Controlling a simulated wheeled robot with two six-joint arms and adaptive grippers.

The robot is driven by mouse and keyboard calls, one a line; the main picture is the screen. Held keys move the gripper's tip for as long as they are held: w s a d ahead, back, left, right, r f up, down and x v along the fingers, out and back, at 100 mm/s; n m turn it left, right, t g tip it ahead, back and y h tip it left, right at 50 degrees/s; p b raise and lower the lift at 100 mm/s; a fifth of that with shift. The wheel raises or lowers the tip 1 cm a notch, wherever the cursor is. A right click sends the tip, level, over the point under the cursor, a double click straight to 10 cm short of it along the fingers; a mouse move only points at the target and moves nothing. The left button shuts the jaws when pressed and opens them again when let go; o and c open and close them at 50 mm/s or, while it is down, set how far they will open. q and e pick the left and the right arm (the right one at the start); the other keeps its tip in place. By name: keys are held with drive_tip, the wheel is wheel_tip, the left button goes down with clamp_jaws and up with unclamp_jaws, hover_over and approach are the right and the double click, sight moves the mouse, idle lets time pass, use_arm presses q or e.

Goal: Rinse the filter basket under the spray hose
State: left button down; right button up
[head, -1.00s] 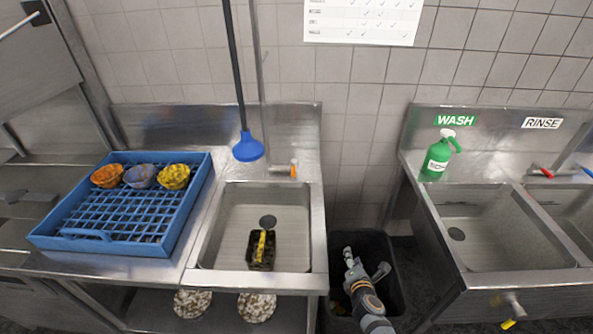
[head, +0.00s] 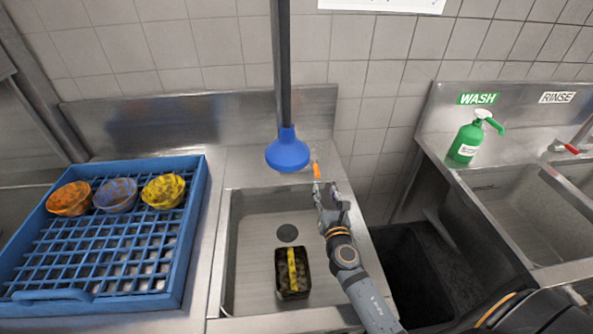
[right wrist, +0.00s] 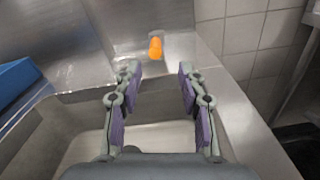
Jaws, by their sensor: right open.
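The filter basket (head: 283,283), a dark box with a yellow bar across its top, sits on the floor of the left sink (head: 237,230), in front of the drain. The spray hose (head: 288,152) hangs above the back of the sink with its blue bell-shaped head down. An orange lever (head: 316,170) stands at the sink's back right rim. My right gripper (head: 326,190) is open and empty over the sink's right side, just short of the lever. In the right wrist view, the orange lever (right wrist: 155,47) appears beyond the open fingertips (right wrist: 158,72), apart from them. My left gripper is not in view.
A blue rack (head: 190,240) with several coloured bowls stands left of the sink. A dark bin (head: 405,270) stands in the gap at right.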

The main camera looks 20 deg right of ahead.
sight(315, 163)
drive_tip(key=shift+w+a, duration=0.25)
drive_tip(key=shift+w, duration=0.75)
drive_tip(key=x, duration=0.3)
drive_tip(key=shift+d+r+p, duration=0.2)
drive_tip(key=shift+p, duration=0.1)
drive_tip(key=x, duration=0.5)
drive_tip(key=shift+w+a+f, duration=0.1)
drive_tip(key=shift+a+f, duration=0.05)
drive_tip(key=shift+f, duration=0.2)
drive_tip(key=shift+w+d+r, duration=0.1)
drive_tip(key=shift+w+d, duration=0.1)
drive_tip(key=shift+w, duration=0.3)
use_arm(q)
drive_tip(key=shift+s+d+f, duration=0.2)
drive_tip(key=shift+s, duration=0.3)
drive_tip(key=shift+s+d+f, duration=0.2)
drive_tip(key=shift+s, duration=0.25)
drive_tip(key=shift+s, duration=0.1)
use_arm(e)
clamp_jaws()
